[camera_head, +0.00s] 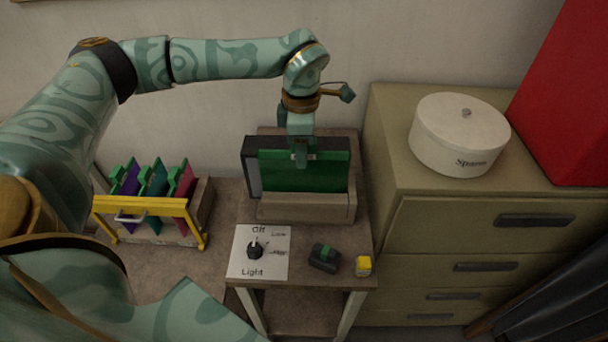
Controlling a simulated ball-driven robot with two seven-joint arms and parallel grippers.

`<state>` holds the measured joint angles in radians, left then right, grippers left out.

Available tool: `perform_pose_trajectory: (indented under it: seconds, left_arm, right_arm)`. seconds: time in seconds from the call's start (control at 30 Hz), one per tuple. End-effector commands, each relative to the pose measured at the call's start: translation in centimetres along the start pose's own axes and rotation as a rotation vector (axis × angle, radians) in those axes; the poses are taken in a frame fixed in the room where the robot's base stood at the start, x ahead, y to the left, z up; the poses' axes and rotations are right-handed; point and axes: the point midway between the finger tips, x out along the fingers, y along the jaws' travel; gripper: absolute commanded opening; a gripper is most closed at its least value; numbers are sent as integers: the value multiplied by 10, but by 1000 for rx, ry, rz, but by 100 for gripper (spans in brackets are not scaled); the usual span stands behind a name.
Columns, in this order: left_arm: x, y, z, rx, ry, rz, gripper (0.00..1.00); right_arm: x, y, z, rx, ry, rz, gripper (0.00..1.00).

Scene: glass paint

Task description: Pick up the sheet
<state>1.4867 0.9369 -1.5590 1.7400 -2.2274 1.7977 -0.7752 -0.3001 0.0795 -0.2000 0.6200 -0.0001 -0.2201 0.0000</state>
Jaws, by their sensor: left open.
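A green sheet (325,176) stands upright in a wooden holder (300,208) on the small table, in front of a dark-framed panel (251,166). My left gripper (300,158) points down at the sheet's top edge, left of its middle. Its jaws are open, and the fingers overlap the edge in the picture; I cannot tell whether they touch it. Several coloured sheets (153,187) with green grips stand in a rack with a yellow frame (150,205) on the left. My right gripper is not in view.
A light card with a dial (258,252), a dark block with a green top (324,257) and a small yellow block (363,266) lie at the table's front. A drawer cabinet (480,215) with a round white box (459,135) stands close on the right.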

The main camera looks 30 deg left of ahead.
Motion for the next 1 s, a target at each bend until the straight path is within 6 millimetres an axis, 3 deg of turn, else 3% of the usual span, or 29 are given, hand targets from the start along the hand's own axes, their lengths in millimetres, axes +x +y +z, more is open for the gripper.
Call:
perform_pose_trajectory:
  seconds: [0.13,0.3,0.73,1.0]
  left_arm:
    - [-1,0,0,0,0,0,45]
    - [-1,0,0,0,0,0,0]
    - [-8,1,1,0,-2,2,0]
    - [-46,1,1,0,-4,4,0]
  right_arm:
    - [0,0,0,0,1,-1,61]
    - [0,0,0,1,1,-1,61]
    - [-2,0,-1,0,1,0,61]
    - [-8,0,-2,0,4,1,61]
